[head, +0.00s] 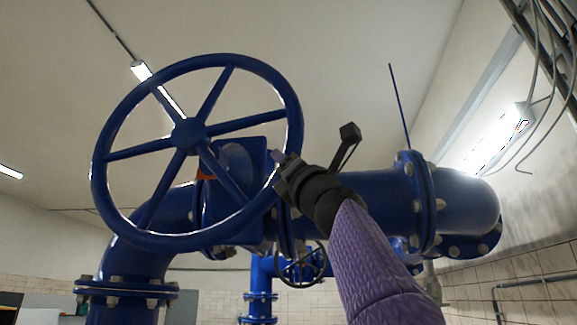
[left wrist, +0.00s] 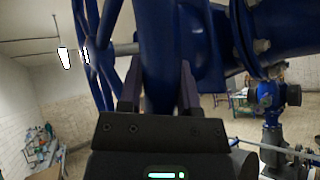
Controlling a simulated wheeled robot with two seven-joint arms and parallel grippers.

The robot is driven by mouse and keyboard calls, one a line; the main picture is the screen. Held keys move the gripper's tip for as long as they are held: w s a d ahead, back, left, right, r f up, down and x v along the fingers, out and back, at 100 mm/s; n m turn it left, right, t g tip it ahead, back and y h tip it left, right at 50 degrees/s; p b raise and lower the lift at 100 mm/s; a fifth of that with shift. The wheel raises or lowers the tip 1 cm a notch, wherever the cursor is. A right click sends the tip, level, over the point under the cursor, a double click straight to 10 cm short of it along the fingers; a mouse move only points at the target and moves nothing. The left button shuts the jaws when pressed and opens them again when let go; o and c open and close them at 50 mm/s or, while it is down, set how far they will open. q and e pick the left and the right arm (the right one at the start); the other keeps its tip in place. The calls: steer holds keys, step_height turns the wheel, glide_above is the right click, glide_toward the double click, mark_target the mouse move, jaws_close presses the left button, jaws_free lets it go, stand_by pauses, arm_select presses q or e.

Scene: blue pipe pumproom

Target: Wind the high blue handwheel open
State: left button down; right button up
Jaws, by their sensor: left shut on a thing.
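The high blue handwheel (head: 188,134) fills the left and middle of the head view, a large spoked ring on a blue valve body. My left gripper (head: 281,168) is at the right side of its rim, with its purple-sleeved arm reaching up from below. In the left wrist view the two dark fingers of the left gripper (left wrist: 159,88) stand on either side of the blue rim (left wrist: 160,50), shut on it. The fingers hide part of the rim. My right gripper is not in view.
Thick blue flanged pipe (head: 375,195) runs right behind the wheel, and a pipe elbow (head: 135,255) drops at the left. A smaller handwheel (head: 302,265) sits lower behind my arm. Cables (head: 545,70) hang at the upper right. Free air lies left of the wheel.

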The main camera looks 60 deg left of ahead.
arm_select(q)
steer(key=shift+c, duration=1.6)
jaws_free()
steer(key=shift+a, duration=0.1)
steer(key=b+v, duration=0.7)
steer(key=v, duration=0.3)
